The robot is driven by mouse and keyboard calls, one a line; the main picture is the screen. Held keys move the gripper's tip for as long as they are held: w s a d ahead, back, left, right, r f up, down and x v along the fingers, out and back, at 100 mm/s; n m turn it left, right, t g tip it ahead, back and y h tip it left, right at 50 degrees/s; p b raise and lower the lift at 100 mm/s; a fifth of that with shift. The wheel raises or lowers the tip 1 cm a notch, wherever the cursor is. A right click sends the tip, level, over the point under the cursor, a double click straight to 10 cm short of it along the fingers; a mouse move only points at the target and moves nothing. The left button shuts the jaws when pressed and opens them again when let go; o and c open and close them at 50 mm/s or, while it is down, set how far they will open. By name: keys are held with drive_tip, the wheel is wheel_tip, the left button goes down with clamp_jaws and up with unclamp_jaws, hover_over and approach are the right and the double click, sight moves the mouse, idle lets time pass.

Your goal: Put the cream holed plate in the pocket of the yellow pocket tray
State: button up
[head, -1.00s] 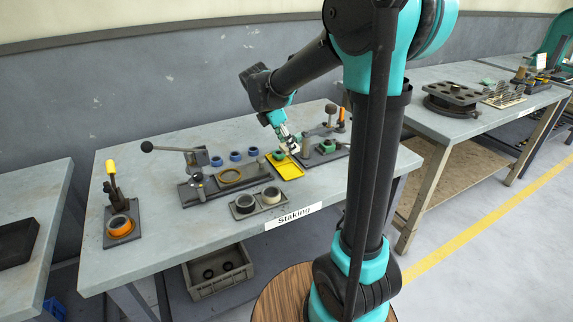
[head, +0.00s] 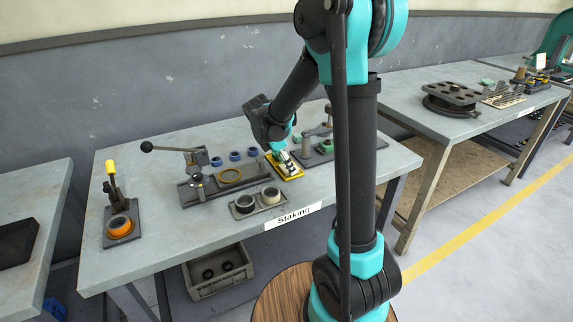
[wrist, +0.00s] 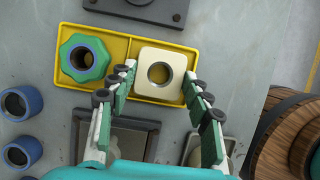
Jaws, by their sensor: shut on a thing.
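The cream holed plate (wrist: 146,75) is a rounded square with a round hole, between the fingers of my gripper (wrist: 160,82) in the wrist view. My gripper is shut on its sides. The plate is over the right compartment of the yellow pocket tray (wrist: 120,44), roughly square to it. I cannot tell whether it rests in the pocket or is just above it. A green lobed ring (wrist: 97,62) lies in the left compartment. In the head view my gripper (head: 282,162) is down at the tray (head: 297,173), and the plate is mostly hidden.
Blue rings (head: 235,156) stand left of the tray. A lever press fixture (head: 197,182) and a grey tray with two rings (head: 257,211) are nearby on the left and front. A dark fixture plate (head: 340,150) with upright posts lies close behind and right.

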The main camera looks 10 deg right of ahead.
drive_tip(key=shift+f, duration=0.1)
drive_tip(key=o, duration=1.2)
drive_tip(key=v, duration=1.2)
drive_tip(key=shift+d, duration=0.1)
